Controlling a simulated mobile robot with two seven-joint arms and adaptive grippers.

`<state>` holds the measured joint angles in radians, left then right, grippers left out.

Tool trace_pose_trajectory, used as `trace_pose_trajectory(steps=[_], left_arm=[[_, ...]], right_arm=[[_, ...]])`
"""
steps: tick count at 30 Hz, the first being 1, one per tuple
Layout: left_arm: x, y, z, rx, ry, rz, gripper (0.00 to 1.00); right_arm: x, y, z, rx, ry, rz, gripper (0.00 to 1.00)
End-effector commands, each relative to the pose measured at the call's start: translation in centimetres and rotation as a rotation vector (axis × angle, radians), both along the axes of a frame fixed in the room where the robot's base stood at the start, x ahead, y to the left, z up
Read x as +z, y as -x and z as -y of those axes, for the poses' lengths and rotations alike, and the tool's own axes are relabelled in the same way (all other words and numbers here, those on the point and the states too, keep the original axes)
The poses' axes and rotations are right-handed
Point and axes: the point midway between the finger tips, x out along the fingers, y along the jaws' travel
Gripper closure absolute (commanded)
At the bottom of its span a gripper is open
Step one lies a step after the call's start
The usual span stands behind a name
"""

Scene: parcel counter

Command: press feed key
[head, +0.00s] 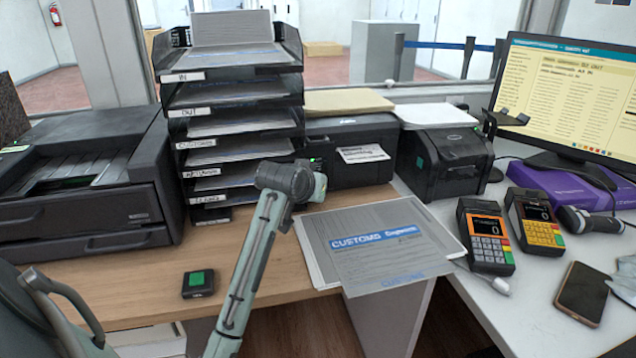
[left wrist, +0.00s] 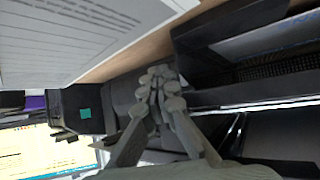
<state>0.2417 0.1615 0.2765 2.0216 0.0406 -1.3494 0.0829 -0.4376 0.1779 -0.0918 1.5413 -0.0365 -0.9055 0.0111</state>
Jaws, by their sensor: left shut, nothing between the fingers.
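A small black label printer (head: 445,165) stands right of centre on the counter, with a teal-green square key (head: 420,163) on its front. The key also shows in the left wrist view (left wrist: 86,113), left of my fingers. My left gripper (left wrist: 160,80) is shut and empty, apart from the key. In the head view my left arm reaches up over the desk, and its wrist hides the fingertips. A small black box (head: 198,292) with a green top button (head: 197,279) lies on the desk left of my arm. My right gripper is not in view.
A labelled tray stack (head: 237,110) stands behind my left wrist, with a larger black printer (head: 350,150) beside it. Customs papers (head: 385,250) lie in front. Two card terminals (head: 486,238) (head: 537,222), a phone (head: 582,293) and a monitor (head: 570,90) are at right.

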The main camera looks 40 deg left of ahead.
Motion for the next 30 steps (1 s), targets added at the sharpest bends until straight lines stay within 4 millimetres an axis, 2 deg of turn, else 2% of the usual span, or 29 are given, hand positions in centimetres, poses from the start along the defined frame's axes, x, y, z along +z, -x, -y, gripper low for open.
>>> trace_pose_trajectory(steps=[2,18,30], left_arm=[[-0.2,0.7,-0.1,0.013,-0.006,-0.008,1.00],[-0.1,3.7,4.1,0.004,-0.001,-0.001,1.00],[0.0,3.8,4.3,0.003,-0.001,0.000,1.00]], right_arm=[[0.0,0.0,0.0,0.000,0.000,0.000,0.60],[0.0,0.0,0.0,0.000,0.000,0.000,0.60],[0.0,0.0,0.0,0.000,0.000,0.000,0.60]])
